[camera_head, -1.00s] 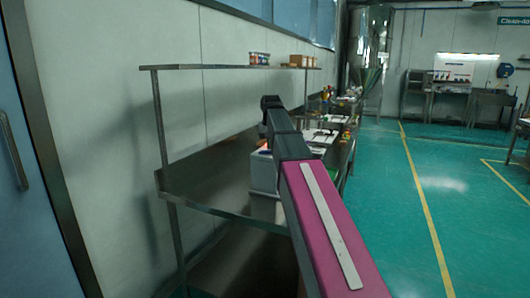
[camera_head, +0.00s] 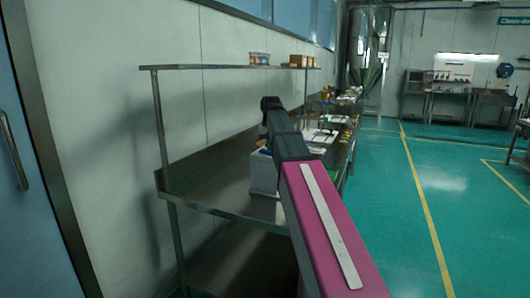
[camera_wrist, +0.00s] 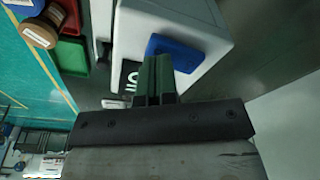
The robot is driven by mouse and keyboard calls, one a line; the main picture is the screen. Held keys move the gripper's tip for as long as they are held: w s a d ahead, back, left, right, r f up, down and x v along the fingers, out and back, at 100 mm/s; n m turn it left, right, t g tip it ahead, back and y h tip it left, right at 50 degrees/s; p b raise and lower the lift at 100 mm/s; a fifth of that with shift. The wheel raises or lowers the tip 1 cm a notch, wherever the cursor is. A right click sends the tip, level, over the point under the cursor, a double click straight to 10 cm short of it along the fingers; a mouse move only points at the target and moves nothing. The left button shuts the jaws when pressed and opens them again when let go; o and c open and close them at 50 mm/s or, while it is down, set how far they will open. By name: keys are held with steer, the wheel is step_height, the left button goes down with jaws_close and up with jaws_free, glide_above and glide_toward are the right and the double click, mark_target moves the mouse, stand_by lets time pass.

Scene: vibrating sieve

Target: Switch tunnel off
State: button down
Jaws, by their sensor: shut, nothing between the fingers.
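A white box-shaped device (camera_wrist: 208,18), which may be the tunnel, fills the upper middle of the wrist view. A blue rounded part (camera_wrist: 192,50) sits on its face, and a dark panel with white marks (camera_wrist: 129,76) is beside it. My gripper (camera_wrist: 156,62) is shut and empty, its dark green fingertips between the dark panel and the blue part in the picture. I cannot tell whether they touch the device. In the head view a pale box (camera_head: 264,173), likely this device, stands on the steel table, partly hidden by my arm. My gripper is hidden there.
The steel table (camera_head: 215,180) has an upper shelf (camera_head: 225,67) carrying jars and small boxes. Red and green trays (camera_wrist: 70,55) and a brown-lidded jar (camera_wrist: 42,32) lie left in the wrist view. Green floor (camera_head: 400,220) to the right is clear.

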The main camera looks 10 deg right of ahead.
steer(key=shift+r, duration=3.3)
